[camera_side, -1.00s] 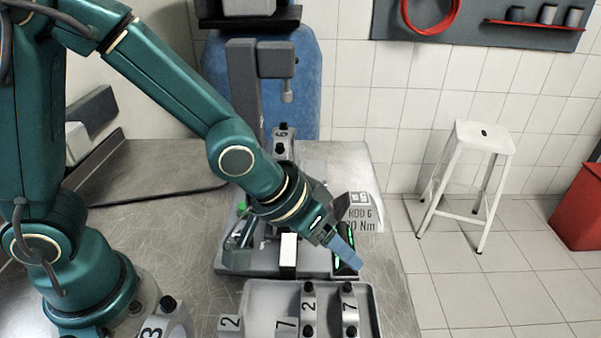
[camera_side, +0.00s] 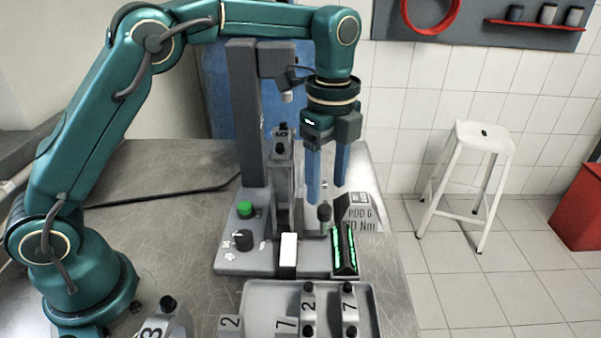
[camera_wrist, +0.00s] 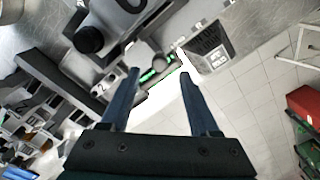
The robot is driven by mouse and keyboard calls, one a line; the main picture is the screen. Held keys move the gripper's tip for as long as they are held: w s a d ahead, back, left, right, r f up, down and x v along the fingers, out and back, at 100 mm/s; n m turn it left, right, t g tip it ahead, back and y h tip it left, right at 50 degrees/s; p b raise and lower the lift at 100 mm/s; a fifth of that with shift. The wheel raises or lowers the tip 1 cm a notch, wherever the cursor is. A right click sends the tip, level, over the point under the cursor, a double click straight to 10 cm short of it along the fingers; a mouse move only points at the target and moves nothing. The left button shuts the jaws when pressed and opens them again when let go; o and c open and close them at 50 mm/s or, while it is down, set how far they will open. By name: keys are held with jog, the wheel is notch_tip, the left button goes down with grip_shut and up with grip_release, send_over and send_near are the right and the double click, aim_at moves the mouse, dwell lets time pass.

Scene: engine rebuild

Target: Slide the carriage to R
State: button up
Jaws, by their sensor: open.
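The grey fixture (camera_side: 232,262) stands on the metal bench with its upright column (camera_side: 245,120). A short post with a dark rounded knob (camera_side: 324,213) rises from its right part; it may be the carriage's handle. I cannot make out an R mark. A grey rod with a 6 on its end (camera_side: 283,165) stands upright on the fixture. My gripper (camera_side: 327,193) points down, with its two blue fingers open and apart, tips close above or around the knob; contact cannot be told. In the wrist view the open gripper (camera_wrist: 159,74) shows nothing clearly held.
A green button (camera_side: 245,208), a black dial (camera_side: 244,240), a white block (camera_side: 288,250) and a green-lit bar (camera_side: 344,250) are on the fixture. A sign reading ROD 6 (camera_side: 359,212) stands right. A tray (camera_side: 262,293) with numbered parts lies in front.

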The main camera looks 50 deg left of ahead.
aim_at(325, 208)
jog(key=shift+f, duration=2.5)
jog(key=shift+c, duration=0.4)
grip_shut()
jog(key=shift+r, duration=0.1)
